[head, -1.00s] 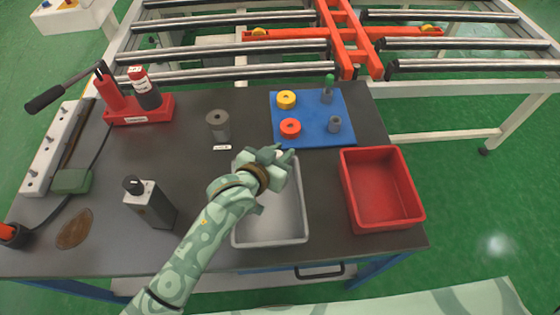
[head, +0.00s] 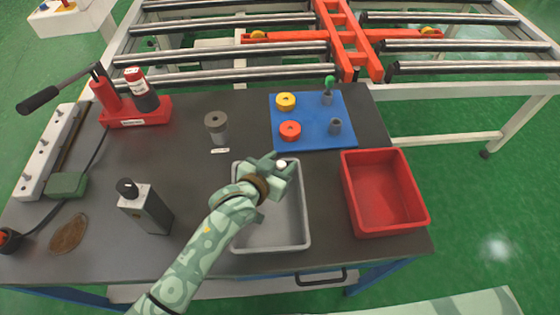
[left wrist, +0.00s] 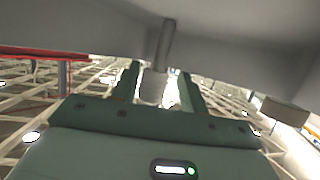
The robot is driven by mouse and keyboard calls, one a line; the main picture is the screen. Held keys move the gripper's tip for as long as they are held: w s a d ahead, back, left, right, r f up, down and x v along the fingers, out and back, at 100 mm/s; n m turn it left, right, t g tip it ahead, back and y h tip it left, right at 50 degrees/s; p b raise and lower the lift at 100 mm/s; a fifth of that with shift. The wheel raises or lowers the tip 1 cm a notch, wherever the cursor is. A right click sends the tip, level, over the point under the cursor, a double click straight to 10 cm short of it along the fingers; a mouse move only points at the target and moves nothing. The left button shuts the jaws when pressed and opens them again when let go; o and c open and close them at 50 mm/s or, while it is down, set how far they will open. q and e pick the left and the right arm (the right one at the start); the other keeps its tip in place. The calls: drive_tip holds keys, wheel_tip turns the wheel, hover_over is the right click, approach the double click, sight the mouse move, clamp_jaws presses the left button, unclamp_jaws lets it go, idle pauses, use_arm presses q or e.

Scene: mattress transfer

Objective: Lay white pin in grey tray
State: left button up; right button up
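The white pin (head: 281,163) shows as a small white end between my left gripper's fingers in the head view. In the left wrist view the pin (left wrist: 153,88) sits between the two fingers, with a bright gap beside it on the right. My left gripper (head: 283,165) is over the back part of the grey tray (head: 306,225), its fingers apart around the pin. In the left wrist view the gripper (left wrist: 160,85) looks open. Whether the pin's lower end touches the tray floor is hidden. My right gripper is not in view.
A red bin (head: 385,195) stands right of the tray. A blue board (head: 310,112) with rings and pegs lies behind it. A red lever press (head: 137,112) is at the back left.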

use_arm(q)
drive_tip(key=shift+r, duration=0.15)
drive_tip(key=p+v, duration=1)
drive_tip(key=v, duration=0.2)
drive_tip(key=shift+p, duration=0.35)
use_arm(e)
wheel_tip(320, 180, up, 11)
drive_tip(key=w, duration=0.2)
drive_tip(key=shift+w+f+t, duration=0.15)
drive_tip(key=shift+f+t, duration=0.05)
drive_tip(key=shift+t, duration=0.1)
